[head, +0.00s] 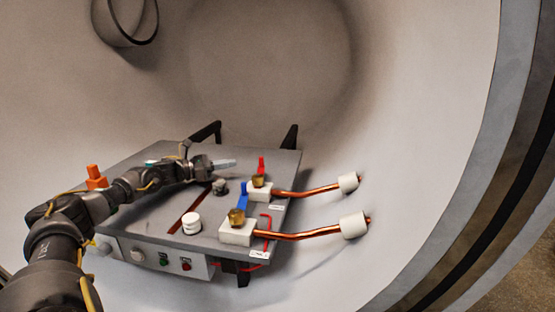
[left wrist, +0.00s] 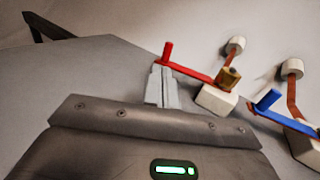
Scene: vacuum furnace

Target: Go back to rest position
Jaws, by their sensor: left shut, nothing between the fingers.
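My left gripper (head: 226,163) reaches in from the left over the grey table top inside the furnace. Its fingers are shut and empty. In the left wrist view the closed fingertips (left wrist: 158,84) appear just left of the red valve handle (left wrist: 180,65); I cannot tell whether they touch. In the head view the red handle (head: 261,165) is to the right of the fingertips, with a visible gap. The blue handle (head: 242,196) is nearer to me, and it also shows in the left wrist view (left wrist: 268,100). My right gripper is not in view.
The grey table (head: 150,215) carries a white knob (head: 191,222), a dark knob (head: 219,187) and an orange block (head: 96,178). Copper pipes (head: 308,191) run right from white valve blocks to white insulators (head: 353,225) at the curved furnace wall (head: 430,130).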

